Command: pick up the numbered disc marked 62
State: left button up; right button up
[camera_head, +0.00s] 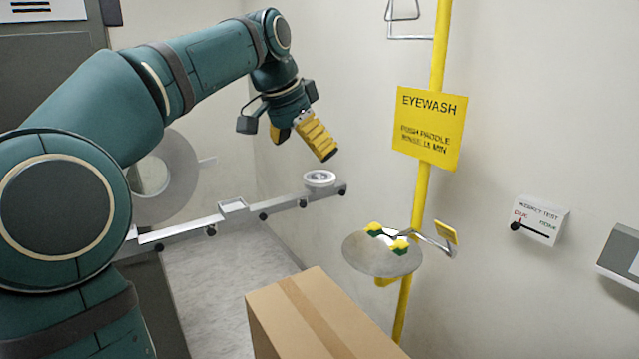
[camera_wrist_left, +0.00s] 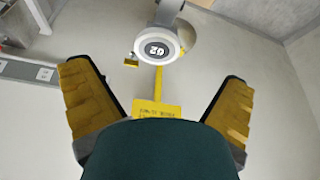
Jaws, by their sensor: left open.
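The numbered disc (camera_head: 319,178) is a small, round, pale disc on the right end of a narrow grey rail (camera_head: 285,206). In the left wrist view the disc (camera_wrist_left: 157,47) has a white rim and a dark face with white digits that appear upside down and look like 62. My left gripper (camera_head: 304,148) has yellow ribbed fingers and hangs tilted just above the disc, apart from it. In the left wrist view its fingers (camera_wrist_left: 158,75) are spread wide with nothing between them, and the disc lies beyond the tips. My right gripper is out of view.
A yellow eyewash pole with a sign (camera_head: 429,128) and a steel bowl (camera_head: 382,254) stands right of the rail. A cardboard box (camera_head: 315,318) is in front. A large pale ring (camera_head: 178,178) is behind my left arm. Wall boxes (camera_head: 541,220) are at the right.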

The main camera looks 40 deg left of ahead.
aim_at(318, 177)
pick_arm(q)
jog(key=shift+x, duration=3.4)
jog(key=shift+w+d+r, duration=0.1)
jog(key=shift+w+d, duration=0.05)
jog(key=shift+d, duration=0.05)
jog(key=shift+c, duration=0.3)
jog(key=c, duration=1.4)
